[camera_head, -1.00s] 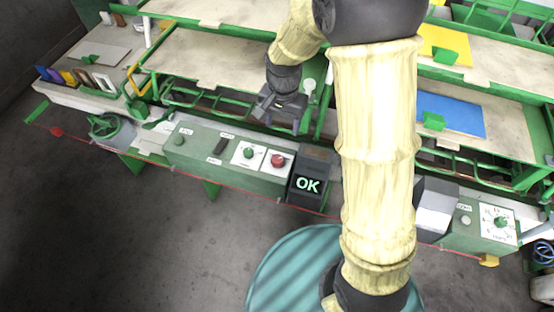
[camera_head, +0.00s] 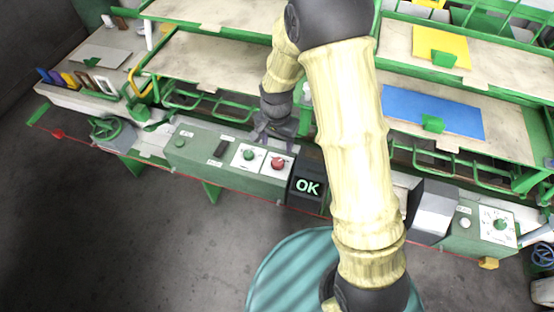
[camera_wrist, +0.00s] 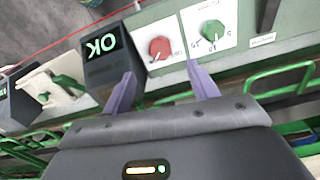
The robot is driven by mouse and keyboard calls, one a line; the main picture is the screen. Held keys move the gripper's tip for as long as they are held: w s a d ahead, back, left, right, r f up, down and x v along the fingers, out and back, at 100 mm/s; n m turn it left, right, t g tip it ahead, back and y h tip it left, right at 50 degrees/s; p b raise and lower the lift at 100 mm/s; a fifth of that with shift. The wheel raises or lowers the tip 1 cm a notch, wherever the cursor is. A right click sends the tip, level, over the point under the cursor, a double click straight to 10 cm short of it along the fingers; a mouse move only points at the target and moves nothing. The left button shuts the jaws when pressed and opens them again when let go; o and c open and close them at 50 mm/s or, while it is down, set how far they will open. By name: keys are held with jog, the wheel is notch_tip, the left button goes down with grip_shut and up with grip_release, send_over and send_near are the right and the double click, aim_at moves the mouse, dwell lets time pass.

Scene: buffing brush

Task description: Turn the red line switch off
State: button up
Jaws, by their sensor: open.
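The red switch is a round red knob (camera_head: 278,163) on a white plate, on the front of the green control box (camera_head: 190,158). In the wrist view the red knob (camera_wrist: 160,47) lies just beyond the fingertips, roughly between them. My gripper (camera_head: 275,140) is above and behind the knob in the head view, with its purple fingers spread. In the wrist view my gripper (camera_wrist: 160,74) is open and empty, apart from the knob. The label on the knob's plate is too small to read.
A green knob (camera_head: 249,155) sits just left of the red one. A black box reading OK (camera_head: 307,187) stands close on its right. A black switch (camera_head: 221,147) is further left. Green rails and shelves (camera_head: 205,60) rise behind the box.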

aim_at(277, 162)
notch_tip(277, 162, down, 10)
jog(key=shift+f+p, duration=0.1)
jog(key=shift+p, duration=0.25)
jog(key=shift+c, duration=0.5)
jog(key=c, duration=0.9)
